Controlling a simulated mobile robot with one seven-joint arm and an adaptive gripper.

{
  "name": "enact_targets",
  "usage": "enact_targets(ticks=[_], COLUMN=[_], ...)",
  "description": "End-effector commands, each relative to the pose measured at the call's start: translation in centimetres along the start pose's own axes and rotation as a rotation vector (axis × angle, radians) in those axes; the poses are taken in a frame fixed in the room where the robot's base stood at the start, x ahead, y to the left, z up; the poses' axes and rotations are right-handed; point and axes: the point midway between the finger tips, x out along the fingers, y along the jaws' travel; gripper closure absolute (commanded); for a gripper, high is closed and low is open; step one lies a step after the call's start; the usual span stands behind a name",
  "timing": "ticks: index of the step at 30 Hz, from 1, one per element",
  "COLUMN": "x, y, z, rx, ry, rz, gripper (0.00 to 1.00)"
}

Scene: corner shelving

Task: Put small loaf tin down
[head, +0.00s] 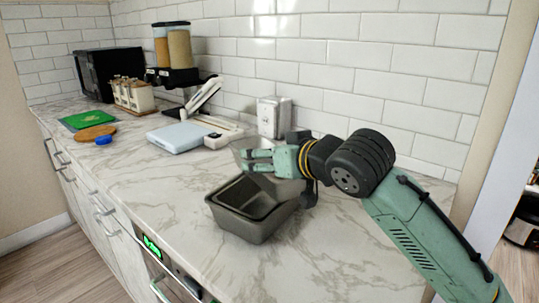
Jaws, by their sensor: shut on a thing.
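My gripper (258,160) is over the marble counter, its green fingers pointing left. It is shut on a grey metal tin, which I take to be the small loaf tin (283,188). Parts of this tin show above and below the fingers; the fingers and wrist hide the rest. A darker grey rectangular loaf tin (248,229) stands open side up on the counter, just in front of and below my gripper. The held tin overlaps its back right rim in the picture; I cannot tell whether they touch or whether the held tin rests on the counter.
A pale blue kitchen scale (178,137), a green board (88,119), a round wooden board (96,133) and a blue item (103,140) lie to the left. The counter's front right is clear.

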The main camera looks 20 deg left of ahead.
Motion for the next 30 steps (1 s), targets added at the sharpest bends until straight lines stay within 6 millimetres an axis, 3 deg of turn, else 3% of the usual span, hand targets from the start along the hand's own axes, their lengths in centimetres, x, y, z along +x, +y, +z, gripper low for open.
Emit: enact_targets(ticks=[4, 5, 14, 25, 30], x=[0.1, 0.1, 0.1, -0.2, -2.5], y=[0.0, 0.0, 0.0, 0.0, 0.0], z=[0.2, 0.2, 0.1, -0.1, 0.1], rx=[0.000, 0.000, 0.000, 0.000, -0.001], ry=[0.001, 0.000, 0.000, 0.000, 0.003], rz=[-0.001, -0.001, 0.000, 0.001, 0.001], gripper=[0.88, 0.28, 0.08, 0.08, 0.08])
